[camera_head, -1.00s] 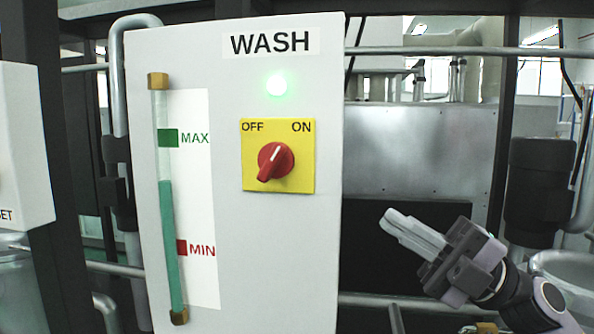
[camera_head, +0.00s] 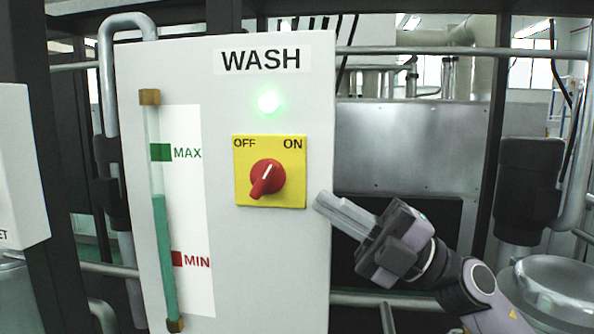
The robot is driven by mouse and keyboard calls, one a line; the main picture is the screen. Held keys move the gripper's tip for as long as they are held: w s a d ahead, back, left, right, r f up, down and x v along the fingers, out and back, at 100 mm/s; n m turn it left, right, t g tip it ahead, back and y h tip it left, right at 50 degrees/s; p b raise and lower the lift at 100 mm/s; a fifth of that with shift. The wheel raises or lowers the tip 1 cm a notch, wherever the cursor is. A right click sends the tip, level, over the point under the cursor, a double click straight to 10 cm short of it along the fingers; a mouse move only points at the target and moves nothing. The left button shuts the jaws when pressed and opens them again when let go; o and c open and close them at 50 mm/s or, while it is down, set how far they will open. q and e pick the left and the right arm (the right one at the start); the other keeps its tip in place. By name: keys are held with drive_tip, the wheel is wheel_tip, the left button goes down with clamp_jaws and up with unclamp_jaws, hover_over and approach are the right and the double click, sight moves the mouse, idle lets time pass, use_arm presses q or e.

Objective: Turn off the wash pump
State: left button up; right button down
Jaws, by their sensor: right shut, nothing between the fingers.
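The wash pump switch is a red rotary knob (camera_head: 267,178) on a yellow plate (camera_head: 297,198) marked OFF at left and ON at right. The knob's white line tilts up toward the ON side. A green lamp (camera_head: 269,102) glows above it, under the WASH label (camera_head: 262,60). My right gripper (camera_head: 322,203) is shut and empty. Its fingertips point up and left, at the right edge of the panel, to the right of the knob and apart from it. My left gripper is not in view.
The white panel (camera_head: 226,262) carries a sight gauge (camera_head: 158,210) with MAX and MIN marks on its left. Part of another white box (camera_head: 18,165) stands at the far left. A dark post (camera_head: 490,150) and pipes stand behind my right arm.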

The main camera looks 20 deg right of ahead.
sight(275, 172)
drive_tip(key=p+x, duration=0.1)
drive_tip(key=x, duration=0.3)
drive_tip(key=shift+r+p, duration=0.15)
drive_tip(key=shift+p, duration=0.15)
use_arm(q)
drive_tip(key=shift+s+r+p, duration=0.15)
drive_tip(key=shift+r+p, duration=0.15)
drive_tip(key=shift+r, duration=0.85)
use_arm(e)
drive_tip(key=shift+x, duration=0.8)
